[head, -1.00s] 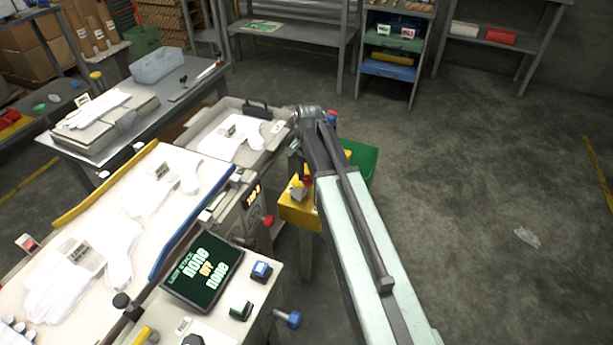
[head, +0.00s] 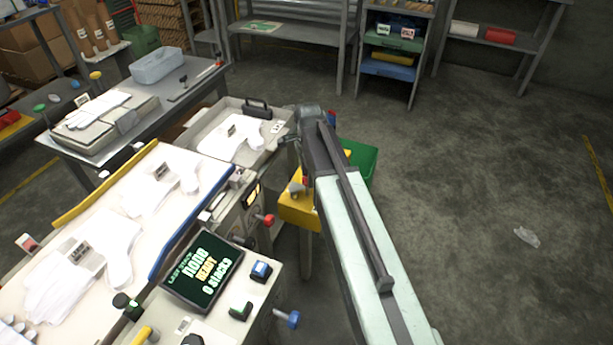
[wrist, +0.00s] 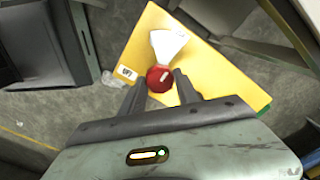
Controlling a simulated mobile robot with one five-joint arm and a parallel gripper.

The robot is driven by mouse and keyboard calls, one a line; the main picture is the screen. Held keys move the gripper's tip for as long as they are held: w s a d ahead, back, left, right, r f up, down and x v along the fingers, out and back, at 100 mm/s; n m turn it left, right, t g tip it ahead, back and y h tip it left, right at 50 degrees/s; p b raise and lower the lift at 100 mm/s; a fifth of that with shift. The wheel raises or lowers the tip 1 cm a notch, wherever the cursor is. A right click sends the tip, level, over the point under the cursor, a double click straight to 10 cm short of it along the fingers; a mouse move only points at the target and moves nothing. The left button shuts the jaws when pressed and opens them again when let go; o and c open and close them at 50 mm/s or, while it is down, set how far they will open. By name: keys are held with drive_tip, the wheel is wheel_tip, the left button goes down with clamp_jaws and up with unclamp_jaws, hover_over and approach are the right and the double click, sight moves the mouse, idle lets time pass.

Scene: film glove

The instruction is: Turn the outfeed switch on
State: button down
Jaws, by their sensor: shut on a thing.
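The outfeed switch is a red round knob (wrist: 160,77) with a pale, flared lever (wrist: 168,45) on a yellow box (wrist: 205,65). In the wrist view the lever points up, away from my gripper. A small white label (wrist: 127,72), apparently reading OFF, is left of the knob. My gripper (wrist: 160,87) has one finger on each side of the red knob and is shut on it. In the head view the yellow box (head: 299,212) stands beside the machine, and my arm hides most of the knob.
A green bin (head: 364,165) is just behind the box, partly hidden by my arm. The machine bed (head: 95,230) with white gloves is at left. A red knob (head: 264,220) and a blue knob (head: 288,319) jut from its side.

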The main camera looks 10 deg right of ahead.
drive_tip(key=shift+w+a, duration=0.15)
drive_tip(key=shift+a, duration=0.05)
idle(0.4)
drive_tip(key=c, duration=0.9)
unclamp_jaws()
drive_tip(key=shift+d+r+p, duration=0.1)
drive_tip(key=shift+r+p, duration=0.2)
wheel_tip(320, 180, up, 8)
drive_tip(key=p, duration=0.7)
drive_tip(key=shift+f, duration=0.4)
